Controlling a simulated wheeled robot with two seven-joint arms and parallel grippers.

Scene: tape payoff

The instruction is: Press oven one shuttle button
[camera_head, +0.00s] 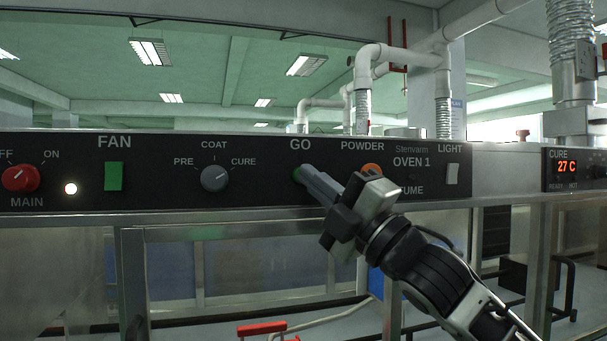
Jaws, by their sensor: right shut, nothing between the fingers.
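The black control panel (262,191) of oven 1 runs across the view. A green button (297,175) sits under the label GO and is partly hidden by my right gripper. My right gripper (306,175) is shut and empty, with its fingertips at the green button; whether they touch it I cannot tell. No button label reads "shuttle" in what shows. My left gripper does not show.
On the panel are a red MAIN knob (20,178), a lit white lamp (70,188), a green FAN switch (114,176), a grey selector knob (215,178), an orange POWDER button (372,170) close to my gripper, and a LIGHT switch (452,174).

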